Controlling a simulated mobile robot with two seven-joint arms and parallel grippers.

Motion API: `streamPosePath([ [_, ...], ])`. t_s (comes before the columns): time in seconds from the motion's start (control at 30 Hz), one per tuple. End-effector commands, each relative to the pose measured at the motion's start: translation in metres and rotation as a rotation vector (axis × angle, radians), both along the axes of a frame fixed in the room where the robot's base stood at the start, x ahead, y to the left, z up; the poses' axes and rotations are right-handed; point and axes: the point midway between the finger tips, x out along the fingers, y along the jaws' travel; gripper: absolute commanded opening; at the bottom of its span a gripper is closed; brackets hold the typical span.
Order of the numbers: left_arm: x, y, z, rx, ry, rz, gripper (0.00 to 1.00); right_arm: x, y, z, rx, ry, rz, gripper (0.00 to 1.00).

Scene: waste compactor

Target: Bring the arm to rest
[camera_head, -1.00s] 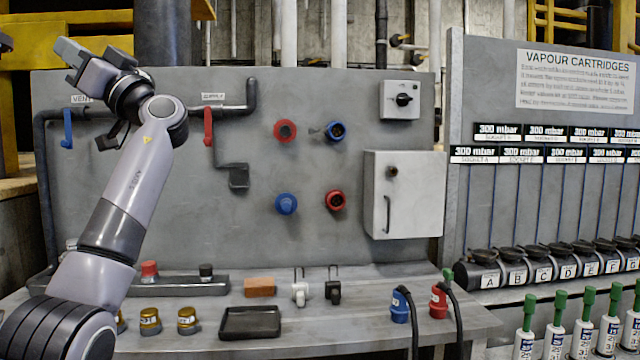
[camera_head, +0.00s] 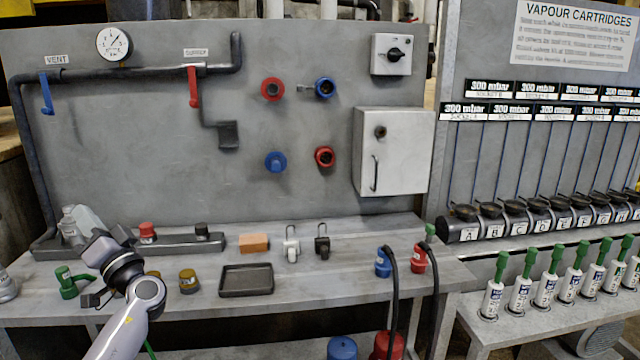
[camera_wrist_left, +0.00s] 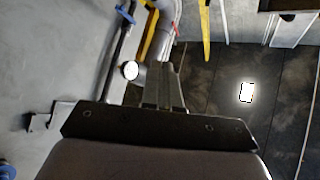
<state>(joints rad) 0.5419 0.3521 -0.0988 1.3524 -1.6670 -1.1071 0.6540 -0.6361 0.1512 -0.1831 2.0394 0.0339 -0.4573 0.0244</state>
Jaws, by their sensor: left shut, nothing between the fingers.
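My left arm comes in from the bottom left in the head view. Its gripper (camera_head: 88,222) is low over the left end of the workbench (camera_head: 330,272), in front of the panel's lower left corner, and points up and to the left. In the left wrist view the fingers (camera_wrist_left: 173,85) are shut together with nothing between them. The gripper looks clear of the panel, though the exact gap cannot be told. My right gripper is not in view.
Close to the gripper are a green fitting (camera_head: 68,284), a black rail with a red knob (camera_head: 147,232) and a brass cap (camera_head: 188,281). A black tray (camera_head: 246,279) lies further right. The grey panel (camera_head: 330,150) carries pipes, a blue lever (camera_head: 46,94) and a red lever (camera_head: 193,87).

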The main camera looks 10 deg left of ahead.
Motion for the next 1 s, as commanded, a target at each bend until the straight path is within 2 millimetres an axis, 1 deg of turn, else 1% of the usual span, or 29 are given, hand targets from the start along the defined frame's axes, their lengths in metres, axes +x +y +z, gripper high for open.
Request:
streamPosePath([
  [0.03, 0.009, 0.002, -0.008, -0.045, 0.028, -0.034, 0.0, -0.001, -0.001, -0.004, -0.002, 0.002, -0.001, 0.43],
  [0.13, 0.026, 0.003, -0.028, -0.138, 0.094, -0.109, 0.0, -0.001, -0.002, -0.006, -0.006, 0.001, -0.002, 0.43],
  [0.27, 0.05, -0.002, -0.055, -0.262, 0.177, -0.235, 0.0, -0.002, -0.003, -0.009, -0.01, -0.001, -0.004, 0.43],
  [0.4, 0.076, -0.019, -0.083, -0.395, 0.252, -0.408, 0.0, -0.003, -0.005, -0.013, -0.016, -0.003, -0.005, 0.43],
  [0.53, 0.096, -0.043, -0.102, -0.504, 0.291, -0.583, 0.0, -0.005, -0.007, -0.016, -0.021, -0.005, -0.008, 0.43],
  [0.6, 0.105, -0.058, -0.109, -0.556, 0.298, -0.681, 0.0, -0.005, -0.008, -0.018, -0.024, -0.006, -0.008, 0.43],
  [0.73, 0.118, -0.085, -0.114, -0.637, 0.284, -0.853, 0.0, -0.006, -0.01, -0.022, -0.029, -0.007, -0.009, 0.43],
  [0.9, 0.127, -0.114, -0.11, -0.712, 0.228, -1.035, 0.0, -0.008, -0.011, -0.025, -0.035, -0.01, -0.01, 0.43],
  [1.0, 0.129, -0.127, -0.104, -0.746, 0.184, -1.125, 0.0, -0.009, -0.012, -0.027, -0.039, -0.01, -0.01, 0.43],
])
